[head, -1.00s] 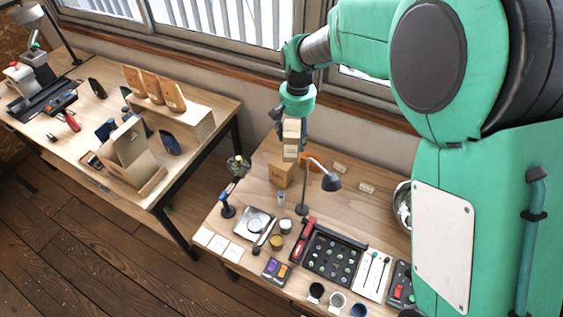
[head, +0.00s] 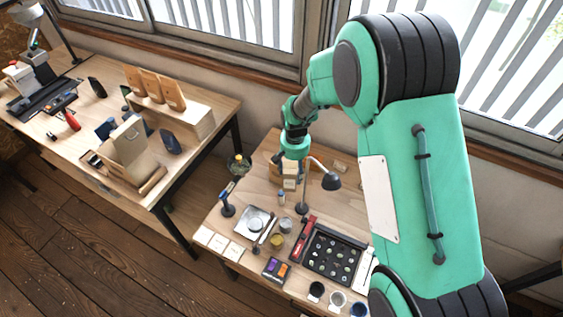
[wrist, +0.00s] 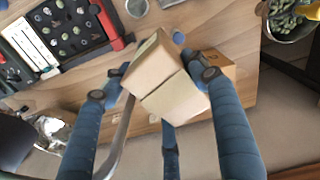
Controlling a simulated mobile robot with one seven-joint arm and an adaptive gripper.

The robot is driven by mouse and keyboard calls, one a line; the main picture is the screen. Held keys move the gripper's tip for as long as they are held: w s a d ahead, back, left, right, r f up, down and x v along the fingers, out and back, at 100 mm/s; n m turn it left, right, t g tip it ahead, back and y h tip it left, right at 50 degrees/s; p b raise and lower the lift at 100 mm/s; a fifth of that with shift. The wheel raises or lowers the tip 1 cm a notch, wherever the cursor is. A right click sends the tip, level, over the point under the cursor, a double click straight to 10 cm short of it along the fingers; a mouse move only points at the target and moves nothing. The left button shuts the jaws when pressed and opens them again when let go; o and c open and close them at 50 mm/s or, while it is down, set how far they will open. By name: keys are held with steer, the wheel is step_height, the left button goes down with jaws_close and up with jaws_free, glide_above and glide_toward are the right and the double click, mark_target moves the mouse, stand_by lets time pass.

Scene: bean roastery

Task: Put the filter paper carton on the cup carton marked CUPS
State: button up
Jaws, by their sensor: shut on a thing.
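My gripper (wrist: 160,72) is shut on a pale cardboard carton (wrist: 176,100), taken as the filter paper carton, with a finger on each side. In the head view this carton (head: 290,182) hangs low over the back of the near table. A browner carton (wrist: 220,65), likely the cup carton, stands beyond the right fingertip, partly covered by it. In the head view the brown carton (head: 275,176) is mostly hidden behind the held one and my gripper. I cannot read a CUPS mark or tell whether the cartons touch.
A desk lamp (head: 331,181) stands close to the right of the held carton. A scale (head: 255,220), small tins and a black tray (head: 331,252) fill the table's front. Another table (head: 205,150) stands to the left, beyond a gap.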

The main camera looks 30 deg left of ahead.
steer(key=shift+w+a, duration=0.1)
steer(key=w+a+f+p, duration=0.1)
steer(key=w+a+p, duration=0.1)
steer(key=w+a, duration=0.7)
steer(key=w, duration=0.3)
steer(key=shift+w+a+f, duration=0.15)
steer(key=shift+a+f, duration=0.05)
steer(key=shift+a, duration=0.2)
stand_by(0.4)
steer(key=shift+f+p, duration=0.35)
steer(key=shift+f, duration=1.45)
steer(key=shift+f, duration=0.1)
steer(key=o, duration=1.2)
steer(key=shift+o, duration=0.2)
